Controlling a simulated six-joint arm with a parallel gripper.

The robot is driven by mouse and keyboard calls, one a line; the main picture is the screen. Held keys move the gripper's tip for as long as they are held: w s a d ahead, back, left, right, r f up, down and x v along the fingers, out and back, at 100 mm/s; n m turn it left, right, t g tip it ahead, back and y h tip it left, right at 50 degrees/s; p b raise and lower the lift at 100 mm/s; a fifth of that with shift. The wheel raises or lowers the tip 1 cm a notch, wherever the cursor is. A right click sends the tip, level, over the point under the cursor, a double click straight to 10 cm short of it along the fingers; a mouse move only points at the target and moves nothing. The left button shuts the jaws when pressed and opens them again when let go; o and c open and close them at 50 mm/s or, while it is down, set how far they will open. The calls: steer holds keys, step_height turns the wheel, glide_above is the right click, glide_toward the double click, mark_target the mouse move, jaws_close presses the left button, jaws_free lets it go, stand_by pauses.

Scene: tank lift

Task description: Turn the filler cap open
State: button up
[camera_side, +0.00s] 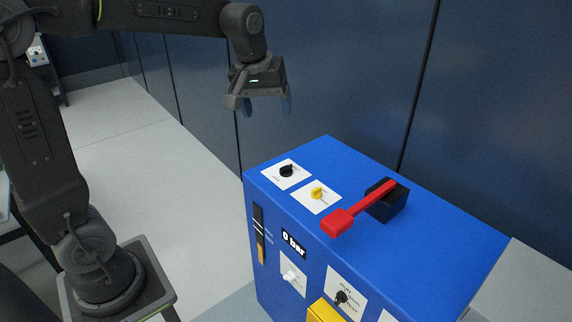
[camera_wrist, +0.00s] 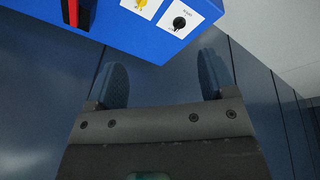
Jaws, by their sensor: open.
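A small black knob (camera_side: 287,171) sits on a white label on top of the blue tank cabinet (camera_side: 420,232). A yellow knob (camera_side: 318,193) sits on a second label beside it. The labels are too small to read, so I cannot tell which knob is the filler cap. In the wrist view the black knob (camera_wrist: 180,22) is near the top, right of centre, and the yellow knob (camera_wrist: 142,3) is cut by the top edge. My gripper (camera_side: 264,106) is open and empty, above and behind the black knob, apart from it. Its two blue fingers also show in the wrist view (camera_wrist: 164,66).
A red lever (camera_side: 357,211) on a black block (camera_side: 387,206) stands on the top, right of the knobs. The cabinet front carries a "0 bar" display (camera_side: 294,243), a white knob (camera_side: 290,275) and another black knob (camera_side: 342,297). A dark blue wall (camera_side: 340,70) stands close behind.

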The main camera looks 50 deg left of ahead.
steer(key=w+a+f+n+g, duration=0.1)
steer(key=w+a+f+n, duration=0.4)
steer(key=w, duration=0.4)
steer(key=n+g, duration=0.2)
steer(key=n, duration=0.3)
glide_toward(286, 166)
step_height(286, 166, down, 9)
steer(key=shift+a+f, duration=0.1)
steer(key=shift+a, duration=0.05)
steer(key=c, duration=0.9)
